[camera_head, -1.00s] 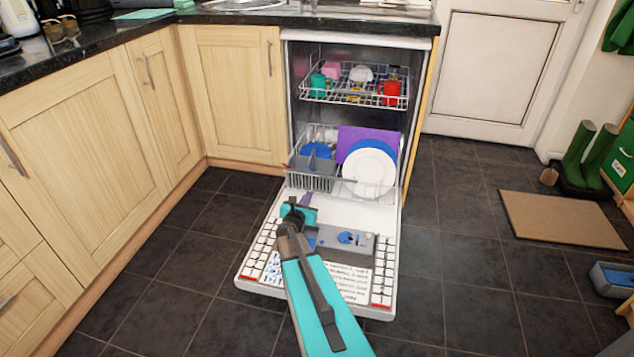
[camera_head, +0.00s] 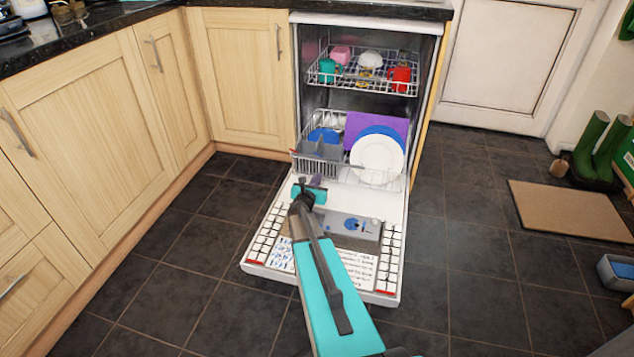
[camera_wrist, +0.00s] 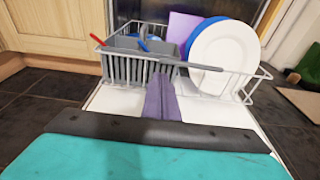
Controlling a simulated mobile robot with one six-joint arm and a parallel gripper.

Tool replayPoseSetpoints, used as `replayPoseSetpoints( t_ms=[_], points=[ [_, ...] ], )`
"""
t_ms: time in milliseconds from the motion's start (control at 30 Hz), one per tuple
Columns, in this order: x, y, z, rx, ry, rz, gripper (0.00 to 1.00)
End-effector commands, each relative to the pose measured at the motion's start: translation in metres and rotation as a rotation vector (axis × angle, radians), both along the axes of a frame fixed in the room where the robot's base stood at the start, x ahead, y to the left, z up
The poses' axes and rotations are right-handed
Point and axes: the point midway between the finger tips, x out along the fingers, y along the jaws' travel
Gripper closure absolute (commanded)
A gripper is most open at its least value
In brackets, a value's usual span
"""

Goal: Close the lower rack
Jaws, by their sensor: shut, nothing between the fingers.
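The lower rack (camera_head: 318,169) is a white wire basket low in the open dishwasher. Its front seems to stick out a little over the inner end of the lowered door (camera_head: 258,240). It holds a white plate (camera_head: 377,158), a blue plate, a purple board (camera_head: 372,126) and a grey cutlery basket (camera_head: 316,148). My gripper (camera_head: 318,183) is shut and empty, low over the door, just in front of the rack's front left part. In the wrist view its purple fingers (camera_wrist: 160,98) point at the rack's front wires (camera_wrist: 125,70); contact cannot be told.
The upper rack (camera_head: 350,80) holds cups and a bowl inside the dishwasher. Wooden cupboards (camera_head: 90,120) stand on the left. Dark tiled floor (camera_head: 470,220) is free on the right, before a doormat (camera_head: 570,210) and green boots (camera_head: 600,150).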

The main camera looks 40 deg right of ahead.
Motion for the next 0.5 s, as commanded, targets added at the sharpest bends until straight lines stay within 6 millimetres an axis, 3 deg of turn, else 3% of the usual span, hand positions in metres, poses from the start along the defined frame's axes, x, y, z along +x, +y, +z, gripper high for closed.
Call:
replayPoseSetpoints(
  t_ms=[500],
  points=[
    [0.030,-0.047,-0.013,0.001,-0.001,0.000,1.00]
  ],
)
